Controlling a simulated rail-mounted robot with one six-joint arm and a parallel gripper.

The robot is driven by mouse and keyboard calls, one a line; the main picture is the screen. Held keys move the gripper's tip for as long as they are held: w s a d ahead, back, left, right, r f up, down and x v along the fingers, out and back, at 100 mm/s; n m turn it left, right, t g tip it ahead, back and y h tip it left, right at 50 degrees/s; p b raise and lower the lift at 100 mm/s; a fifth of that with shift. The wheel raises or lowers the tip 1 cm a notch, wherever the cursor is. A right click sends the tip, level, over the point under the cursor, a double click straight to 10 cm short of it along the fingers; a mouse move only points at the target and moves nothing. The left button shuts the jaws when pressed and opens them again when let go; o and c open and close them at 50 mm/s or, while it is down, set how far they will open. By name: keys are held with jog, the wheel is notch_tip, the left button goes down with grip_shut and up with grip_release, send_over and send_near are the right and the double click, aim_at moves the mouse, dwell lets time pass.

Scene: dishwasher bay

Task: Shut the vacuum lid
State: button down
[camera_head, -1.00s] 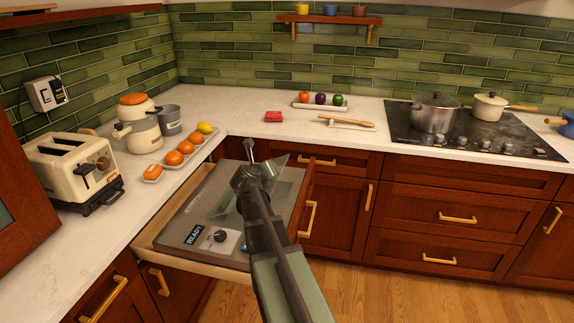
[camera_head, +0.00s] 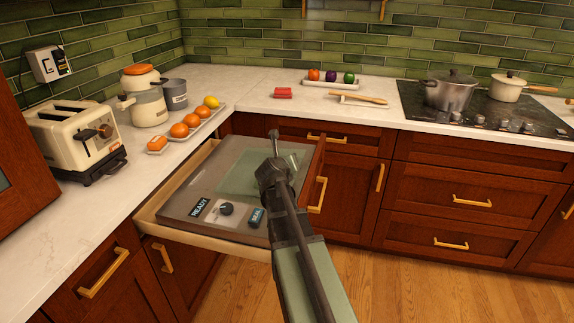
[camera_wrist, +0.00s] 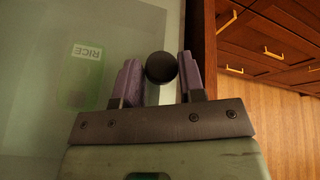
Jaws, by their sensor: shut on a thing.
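The vacuum sealer (camera_head: 172,208) sits in a pulled-out drawer at the counter corner. Its front panel carries a READY display (camera_head: 200,207), a dark dial (camera_head: 226,208) and a SEAL button (camera_head: 257,217). The translucent green lid (camera_head: 245,178) lies flat or nearly flat over it; I cannot tell whether a small gap is left. In the wrist view a RICE label (camera_wrist: 87,51) shows through the lid (camera_wrist: 60,120). My gripper (camera_wrist: 158,62) is shut on a round black knob (camera_wrist: 161,67) at the lid's edge. In the head view my arm hides the knob and fingers.
The wooden drawer rim (camera_head: 180,195) surrounds the sealer. A toaster (camera_head: 75,135), canisters and a tray of fruit (camera_head: 185,129) stand on the left counter. Cabinet fronts (camera_head: 345,170) with brass handles are close on the right. The wooden floor (camera_head: 400,270) is clear.

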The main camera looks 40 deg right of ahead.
jog(key=shift+s+d, duration=0.1)
jog(key=shift+s, duration=0.1)
jog(key=c, duration=1.1)
grip_release()
jog(key=shift+o, duration=0.3)
jog(key=shift+d, duration=0.15)
jog(key=p+v, duration=0.4)
jog(key=v, duration=0.7)
jog(key=shift+w, duration=0.1)
